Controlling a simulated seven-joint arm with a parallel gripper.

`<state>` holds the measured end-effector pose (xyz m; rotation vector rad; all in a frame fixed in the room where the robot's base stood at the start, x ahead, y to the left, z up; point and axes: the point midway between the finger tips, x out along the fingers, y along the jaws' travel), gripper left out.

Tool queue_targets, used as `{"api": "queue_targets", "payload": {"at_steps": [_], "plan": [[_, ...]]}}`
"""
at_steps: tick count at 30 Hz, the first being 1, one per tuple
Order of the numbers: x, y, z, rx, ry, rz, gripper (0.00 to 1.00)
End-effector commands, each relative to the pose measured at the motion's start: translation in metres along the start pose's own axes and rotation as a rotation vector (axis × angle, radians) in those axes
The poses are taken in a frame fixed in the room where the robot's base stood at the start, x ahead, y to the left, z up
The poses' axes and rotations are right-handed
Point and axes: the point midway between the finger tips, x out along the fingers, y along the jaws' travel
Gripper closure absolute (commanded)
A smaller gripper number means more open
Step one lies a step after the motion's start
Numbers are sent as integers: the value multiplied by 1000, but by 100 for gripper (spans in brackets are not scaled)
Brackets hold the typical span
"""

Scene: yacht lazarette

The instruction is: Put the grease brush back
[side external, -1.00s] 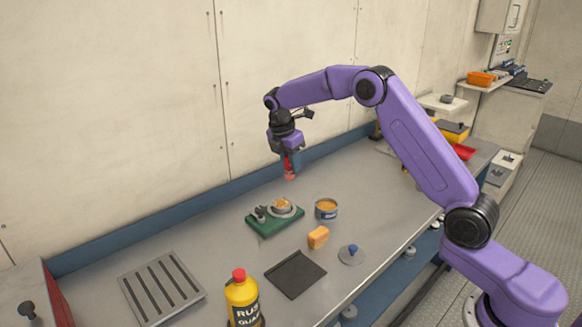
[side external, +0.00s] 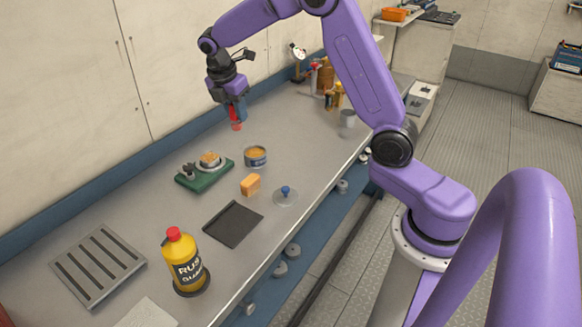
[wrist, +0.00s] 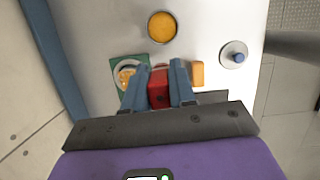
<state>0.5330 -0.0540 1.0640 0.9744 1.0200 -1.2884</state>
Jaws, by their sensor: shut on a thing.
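My gripper (side external: 235,109) is shut on a red piece (side external: 236,120), which I take to be the grease brush. It is held upright above the bench, behind the open tin (side external: 256,157) of orange-yellow grease. In the wrist view, the red piece (wrist: 159,88) sits between the blue fingers of my gripper (wrist: 158,80); its lower end is hidden there. The tin (wrist: 162,27) stands apart from it. A green base (side external: 205,178) carries a round metal part with yellowish stuff in it, left of the tin.
Bottles (side external: 325,80) and a grey cup (side external: 347,118) stand farther back.

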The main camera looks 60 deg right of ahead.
Motion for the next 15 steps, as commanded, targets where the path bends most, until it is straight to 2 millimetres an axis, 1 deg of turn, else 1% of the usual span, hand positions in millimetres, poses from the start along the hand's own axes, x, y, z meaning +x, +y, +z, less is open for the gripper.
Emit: {"api": "queue_targets", "payload": {"at_steps": [1, 8, 15], "plan": [[-3, -14, 3, 3, -1, 0, 100], [-6, -76, 12, 16, -1, -2, 100], [0, -147, 22, 28, 0, -4, 100]]}}
